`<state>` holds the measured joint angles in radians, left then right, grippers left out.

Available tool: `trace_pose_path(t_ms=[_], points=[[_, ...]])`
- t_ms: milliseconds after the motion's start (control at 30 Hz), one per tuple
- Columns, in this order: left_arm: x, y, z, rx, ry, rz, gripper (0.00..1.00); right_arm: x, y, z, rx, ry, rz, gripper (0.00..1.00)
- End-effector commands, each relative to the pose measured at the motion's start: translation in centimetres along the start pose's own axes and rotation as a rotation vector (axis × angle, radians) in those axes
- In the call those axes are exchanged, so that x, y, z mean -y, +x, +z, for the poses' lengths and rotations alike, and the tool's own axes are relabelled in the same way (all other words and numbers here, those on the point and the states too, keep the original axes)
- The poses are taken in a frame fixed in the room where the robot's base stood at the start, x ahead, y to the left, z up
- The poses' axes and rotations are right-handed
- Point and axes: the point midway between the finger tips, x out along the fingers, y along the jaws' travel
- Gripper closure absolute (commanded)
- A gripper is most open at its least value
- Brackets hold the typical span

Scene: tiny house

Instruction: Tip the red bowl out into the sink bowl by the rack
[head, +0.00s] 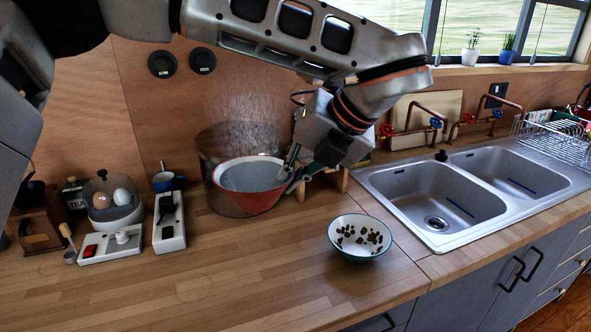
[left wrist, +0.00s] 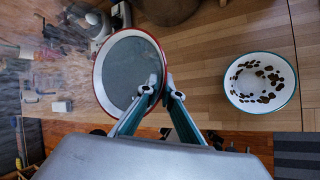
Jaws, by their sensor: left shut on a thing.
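The red bowl (head: 264,203) has a white rim and a flat grey inside; I cannot tell what it holds. It looks roughly level above the counter at the back. My left gripper (head: 293,175) is shut on its right rim. The left wrist view shows the bowl (left wrist: 128,70) from above, with my fingers (left wrist: 164,92) at its edge. The sink bowl by the rack (head: 505,170) is the right-hand one of two, far to the right of the gripper, and looks empty. The dish rack (head: 556,142) stands at its far right. My right gripper is out of view.
The left sink bowl (head: 430,192) lies nearer. Copper taps (head: 432,125) rise behind the sinks. A brown see-through container (head: 217,194) is around or behind the red bowl.

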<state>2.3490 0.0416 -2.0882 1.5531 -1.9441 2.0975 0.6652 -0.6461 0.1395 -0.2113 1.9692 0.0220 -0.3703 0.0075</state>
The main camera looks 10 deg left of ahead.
Motion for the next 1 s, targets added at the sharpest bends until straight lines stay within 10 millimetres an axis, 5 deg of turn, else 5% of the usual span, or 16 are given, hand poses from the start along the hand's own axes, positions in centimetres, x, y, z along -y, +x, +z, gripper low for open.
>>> trace_pose_path(t_ms=[500,1000], points=[[4.5,4.9,-3.2,0.311,0.494,-0.206,1.00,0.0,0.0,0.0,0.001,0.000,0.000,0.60],[8.7,4.7,-10.1,0.567,0.890,-0.370,1.00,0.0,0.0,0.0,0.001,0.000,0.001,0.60]])
